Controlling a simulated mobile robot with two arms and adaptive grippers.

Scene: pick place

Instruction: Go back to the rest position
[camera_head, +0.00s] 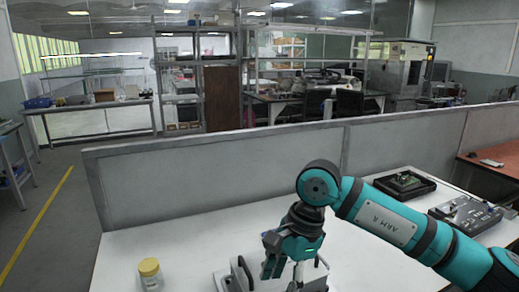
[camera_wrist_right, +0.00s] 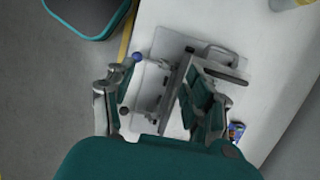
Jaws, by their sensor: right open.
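My right gripper (camera_head: 283,272) hangs pointing down over the white table (camera_head: 130,245) at the lower middle of the head view. Its teal and grey fingers are spread apart in the right wrist view (camera_wrist_right: 160,92), with nothing held between them. Below it is a grey metal fixture (camera_wrist_right: 152,85) on a light plate, partly hidden by the fingers. The fixture also shows at the bottom edge of the head view (camera_head: 238,276). I cannot tell whether the fingers touch it. My left gripper is in neither view.
A jar with a yellow lid (camera_head: 149,267) stands left of the fixture. A black tray with a green board (camera_head: 405,183) and a dark-and-grey device (camera_head: 465,214) lie at the table's right. A grey partition (camera_head: 230,172) borders the back. The table between jar and partition is clear.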

